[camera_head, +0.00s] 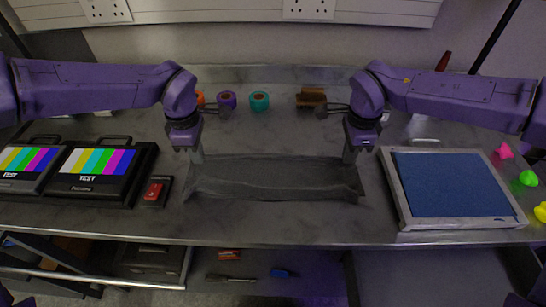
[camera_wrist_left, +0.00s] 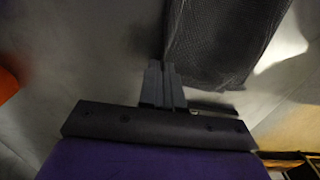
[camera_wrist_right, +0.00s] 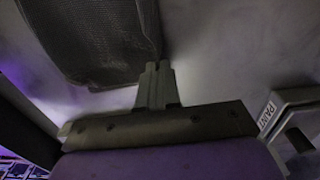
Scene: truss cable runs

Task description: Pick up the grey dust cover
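The grey dust cover (camera_head: 275,178) is a dark, wide piece of mesh-like cloth at the middle front of the bench. It also shows in the left wrist view (camera_wrist_left: 220,40) and the right wrist view (camera_wrist_right: 95,40). My left gripper (camera_head: 196,157) is at its back left corner, with fingers together on the cloth edge. My right gripper (camera_head: 350,155) is at its back right corner, also with fingers together on the edge. The pinched bits of cloth are mostly hidden by the fingertips. I cannot tell how far the cover is off the bench.
Two test monitors (camera_head: 92,175) and a small box with a red top (camera_head: 155,191) stand to the left. A blue panel in a light frame (camera_head: 450,184) lies to the right. Tape rolls (camera_head: 259,101) stand at the back. A shelf lies below the bench.

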